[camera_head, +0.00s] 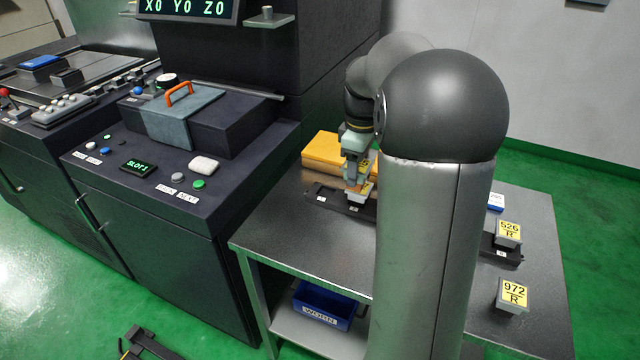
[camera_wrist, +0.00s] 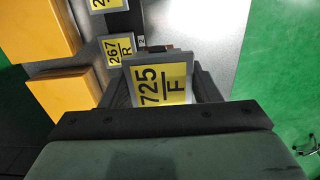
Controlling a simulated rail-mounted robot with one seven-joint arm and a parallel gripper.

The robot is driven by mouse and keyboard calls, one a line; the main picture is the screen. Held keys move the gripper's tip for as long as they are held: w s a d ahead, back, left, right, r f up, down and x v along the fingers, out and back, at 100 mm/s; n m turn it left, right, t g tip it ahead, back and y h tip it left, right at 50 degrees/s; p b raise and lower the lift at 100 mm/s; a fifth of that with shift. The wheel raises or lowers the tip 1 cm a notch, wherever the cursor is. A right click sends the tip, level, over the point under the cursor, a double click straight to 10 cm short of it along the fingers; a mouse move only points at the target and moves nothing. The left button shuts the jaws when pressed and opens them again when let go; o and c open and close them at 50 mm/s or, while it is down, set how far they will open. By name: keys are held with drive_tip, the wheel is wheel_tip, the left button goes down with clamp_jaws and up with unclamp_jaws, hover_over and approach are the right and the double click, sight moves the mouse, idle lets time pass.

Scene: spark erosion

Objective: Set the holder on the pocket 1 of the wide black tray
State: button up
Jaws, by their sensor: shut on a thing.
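My gripper (camera_head: 355,188) is shut on a grey holder with a yellow label. In the wrist view the holder (camera_wrist: 162,82) reads 725 F and sits between the two fingers. The wide black tray (camera_head: 328,199) lies on the metal table, with its middle hidden behind my column. My gripper is over its left part, near small white number plates; I cannot tell whether the holder touches the tray. Another holder (camera_wrist: 118,52), marked 267 R, stands beside the held one, near a plate reading 2. A holder marked 526 R (camera_head: 508,233) is at the tray's right end.
A holder marked 972 R (camera_head: 512,295) stands at the table's front right. An orange-yellow box (camera_head: 324,148) is behind the tray's left end; orange blocks (camera_wrist: 72,100) also show in the wrist view. A blue WORN bin (camera_head: 323,306) sits on the lower shelf. The table's front left is clear.

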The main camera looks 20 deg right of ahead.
drive_tip(key=w+f, duration=0.3)
drive_tip(key=w, duration=0.1)
drive_tip(key=w+a+f+p, duration=0.1)
drive_tip(key=w+f, duration=0.2)
drive_tip(key=w, duration=0.1)
drive_tip(key=w+f+p, duration=0.1)
drive_tip(key=w+f, duration=0.2)
drive_tip(key=w, duration=0.2)
drive_tip(key=shift+a+f, duration=0.25)
drive_tip(key=shift+f, duration=0.05)
drive_tip(key=shift+s+f, duration=0.1)
drive_tip(key=shift+f, duration=1.3)
drive_tip(key=shift+f, duration=0.2)
drive_tip(key=o, duration=1.4)
drive_tip(key=shift+o, duration=0.2)
